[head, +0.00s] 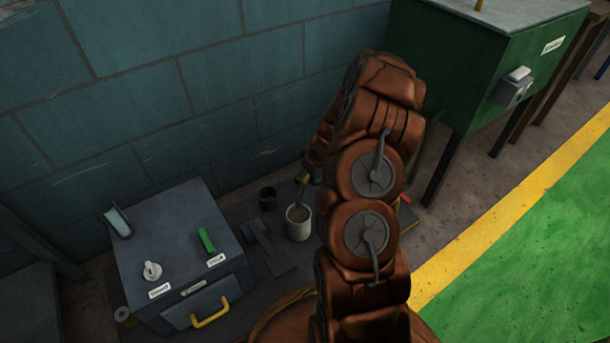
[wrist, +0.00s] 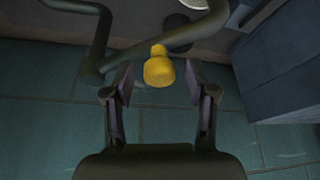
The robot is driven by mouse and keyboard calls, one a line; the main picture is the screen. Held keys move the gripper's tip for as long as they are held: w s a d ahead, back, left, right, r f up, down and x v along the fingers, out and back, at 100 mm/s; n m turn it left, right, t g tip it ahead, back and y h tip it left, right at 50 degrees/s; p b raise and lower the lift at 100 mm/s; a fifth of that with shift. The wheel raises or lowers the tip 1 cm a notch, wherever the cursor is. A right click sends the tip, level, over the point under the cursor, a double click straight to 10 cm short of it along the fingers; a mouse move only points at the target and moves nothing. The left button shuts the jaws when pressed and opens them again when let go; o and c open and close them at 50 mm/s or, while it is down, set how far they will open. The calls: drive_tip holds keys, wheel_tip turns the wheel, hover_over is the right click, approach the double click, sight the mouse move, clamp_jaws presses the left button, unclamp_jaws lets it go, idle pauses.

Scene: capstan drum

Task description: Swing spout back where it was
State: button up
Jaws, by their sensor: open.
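In the wrist view a yellow knob (wrist: 158,68) sits between the fingers of my gripper (wrist: 159,77), which is open. I cannot tell whether the fingers touch it. The knob is at a dark curved pipe, which looks like the spout (wrist: 185,36). In the head view a small part of the spout (head: 301,188) shows left of my arm, above a white cup (head: 298,229). My arm hides most of the spout and my gripper there.
A grey box (head: 185,240) with a green lever (head: 207,240), a knob (head: 152,270) and a yellow handle (head: 210,313) stands left. A dark cup (head: 267,199) stands near the white one. A green cabinet (head: 455,60) stands right, and a tiled wall (head: 240,80) behind.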

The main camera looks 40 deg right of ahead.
clamp_jaws()
idle(0.4)
